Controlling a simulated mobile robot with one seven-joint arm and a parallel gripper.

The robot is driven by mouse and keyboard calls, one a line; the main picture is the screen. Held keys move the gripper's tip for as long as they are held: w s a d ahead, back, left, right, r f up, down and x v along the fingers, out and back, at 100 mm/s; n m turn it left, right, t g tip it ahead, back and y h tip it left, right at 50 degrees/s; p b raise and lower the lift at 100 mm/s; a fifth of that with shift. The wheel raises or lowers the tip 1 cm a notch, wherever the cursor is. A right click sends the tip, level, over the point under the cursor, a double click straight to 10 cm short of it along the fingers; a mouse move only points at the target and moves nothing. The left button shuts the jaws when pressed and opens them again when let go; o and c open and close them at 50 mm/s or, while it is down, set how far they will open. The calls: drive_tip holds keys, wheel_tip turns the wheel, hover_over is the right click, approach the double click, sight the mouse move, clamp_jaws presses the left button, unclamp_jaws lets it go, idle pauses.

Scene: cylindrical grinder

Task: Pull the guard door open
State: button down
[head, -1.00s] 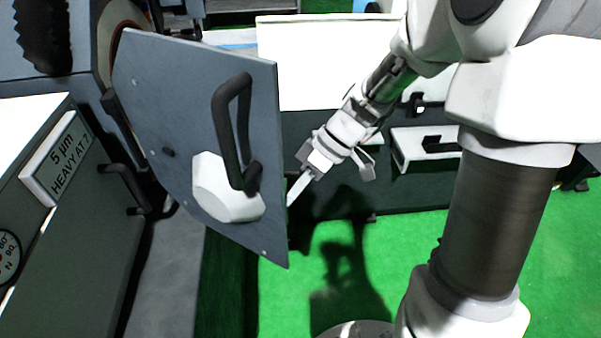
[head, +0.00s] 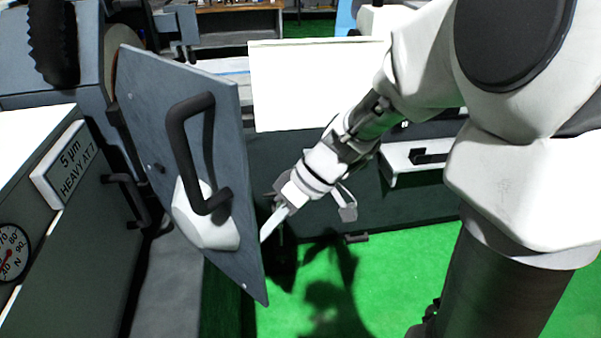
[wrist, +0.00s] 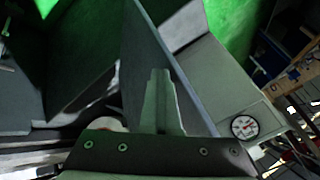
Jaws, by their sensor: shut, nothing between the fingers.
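The guard door (head: 152,106) is a blue-grey plate on the left of the head view, standing out from the machine at an angle. It has a black bar handle (head: 181,140) and a white block (head: 205,222) low on its face. My gripper (head: 266,238) is at the door's right edge, lower part, with its fingers together and nothing between them. It is not on the handle. In the wrist view the closed fingers (wrist: 161,78) lie in front of the door plate (wrist: 172,55), seen along its edge. I cannot tell whether the fingertips touch the plate.
A dark grey cabinet with a "5 µm" sign (head: 62,165) and a round gauge (head: 12,252) stands at the left. A white panel (head: 310,85) and a dark machine base are behind my arm.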

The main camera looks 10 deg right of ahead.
sight(256, 240)
drive_tip(key=shift+s+a+b, duration=0.6)
drive_tip(key=shift+s+a, duration=0.75)
drive_tip(key=shift+a, duration=0.15)
drive_tip(key=shift+w, duration=0.1)
